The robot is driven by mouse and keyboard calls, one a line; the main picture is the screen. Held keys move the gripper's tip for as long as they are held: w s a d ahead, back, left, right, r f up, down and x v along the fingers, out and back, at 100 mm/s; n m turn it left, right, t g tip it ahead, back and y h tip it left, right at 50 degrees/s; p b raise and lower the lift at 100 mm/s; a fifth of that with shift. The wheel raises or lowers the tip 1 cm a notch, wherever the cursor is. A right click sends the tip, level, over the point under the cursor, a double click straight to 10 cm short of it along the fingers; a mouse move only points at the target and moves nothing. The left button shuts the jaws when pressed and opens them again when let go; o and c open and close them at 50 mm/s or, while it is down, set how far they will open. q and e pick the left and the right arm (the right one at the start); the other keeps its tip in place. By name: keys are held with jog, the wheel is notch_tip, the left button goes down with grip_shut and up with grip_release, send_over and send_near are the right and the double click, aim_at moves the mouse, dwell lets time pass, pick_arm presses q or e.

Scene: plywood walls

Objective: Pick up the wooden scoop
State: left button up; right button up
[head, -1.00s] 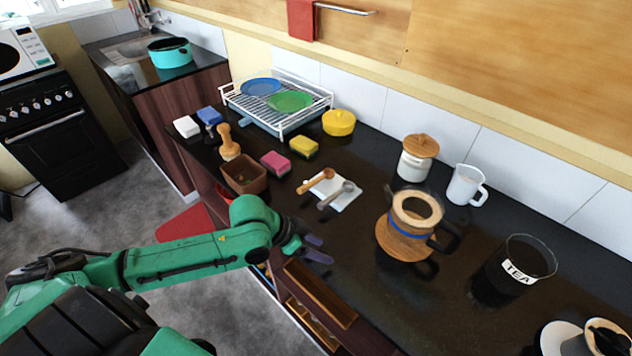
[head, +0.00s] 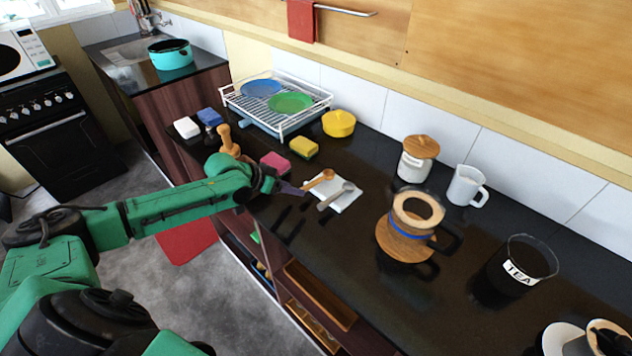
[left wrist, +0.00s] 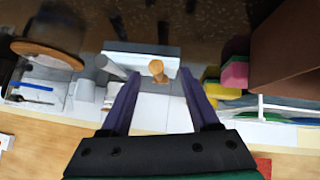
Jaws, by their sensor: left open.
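My left gripper (head: 291,189) is open and empty just left of the cloth, close to the wooden scoop's handle end. In the left wrist view the wooden scoop (left wrist: 157,71) appears between the two purple fingers (left wrist: 158,80), apart from both. The grey scoop (left wrist: 116,68) shows just left of the left finger there. My right gripper is in neither view.
Pink (head: 275,162) and yellow (head: 304,147) sponges lie behind my left gripper. A coffee maker on a wooden stand (head: 400,243) is to the right of the cloth. An open drawer (head: 320,293) sits below the counter edge. The counter before the cloth is clear.

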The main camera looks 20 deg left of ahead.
pick_arm(q)
jog(key=shift+w+d+f+p, duration=0.5)
jog(key=shift+w+d+p, duration=0.25)
jog(key=shift+w, duration=0.1)
jog(key=x, duration=0.3)
jog(key=shift+s+a+f, duration=0.1)
jog(key=shift+f, duration=0.05)
jog(key=shift+s, duration=0.1)
grip_shut()
notch_tip(320, 180, up, 20)
jog(key=b, duration=0.3)
jog(key=shift+b, duration=0.3)
jog(key=shift+a, duration=0.1)
